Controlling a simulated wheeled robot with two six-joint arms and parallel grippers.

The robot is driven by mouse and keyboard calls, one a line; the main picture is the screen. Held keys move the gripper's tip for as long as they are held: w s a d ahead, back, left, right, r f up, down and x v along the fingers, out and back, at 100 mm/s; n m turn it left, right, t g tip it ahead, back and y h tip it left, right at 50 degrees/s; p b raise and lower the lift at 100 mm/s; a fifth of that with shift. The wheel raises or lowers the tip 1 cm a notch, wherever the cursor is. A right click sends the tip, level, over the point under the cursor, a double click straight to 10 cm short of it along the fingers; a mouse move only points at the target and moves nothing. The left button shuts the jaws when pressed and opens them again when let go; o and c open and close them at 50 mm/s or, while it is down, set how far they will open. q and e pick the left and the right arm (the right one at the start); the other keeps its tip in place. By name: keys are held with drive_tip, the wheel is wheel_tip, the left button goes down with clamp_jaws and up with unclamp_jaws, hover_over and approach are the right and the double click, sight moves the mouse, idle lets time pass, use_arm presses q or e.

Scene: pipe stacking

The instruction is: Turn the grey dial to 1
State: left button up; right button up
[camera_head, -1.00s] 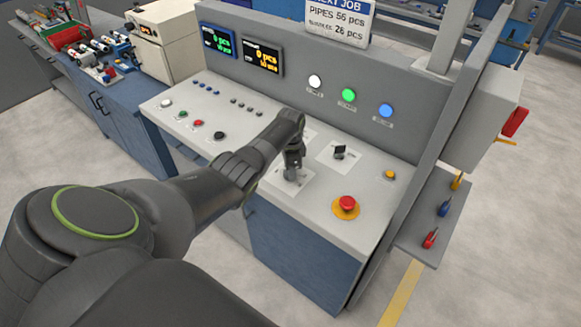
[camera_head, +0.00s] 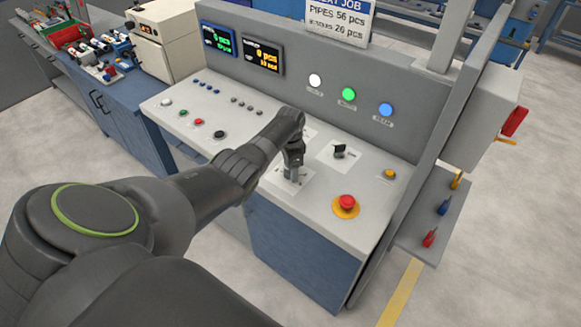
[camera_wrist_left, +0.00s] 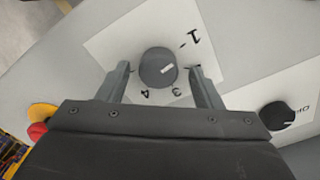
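The grey dial (camera_wrist_left: 158,67) sits on a white label plate (camera_wrist_left: 112,42) in the left wrist view. Its white mark points right, towards a tick beside the right-hand finger. The printed 1 is up and right of the dial; 3 and 4 are below it. A 2 is not visible. My left gripper (camera_wrist_left: 158,68) is open, with one finger on each side of the dial and gaps between. In the head view my left gripper (camera_head: 292,174) points down at the plate and hides the dial. My right gripper is not in view.
A black knob (camera_head: 339,151) is close to the right of my left gripper, with a yellow button (camera_head: 390,174) beyond. A red emergency button (camera_head: 347,202) is near the panel's front edge. The upright back panel (camera_head: 300,72) carries displays and lamps.

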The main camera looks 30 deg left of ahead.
use_arm(q)
drive_tip(key=shift+r, duration=0.4)
wheel_tip(320, 180, up, 17)
drive_tip(key=b, duration=0.2)
drive_tip(key=shift+f, duration=0.2)
idle(0.5)
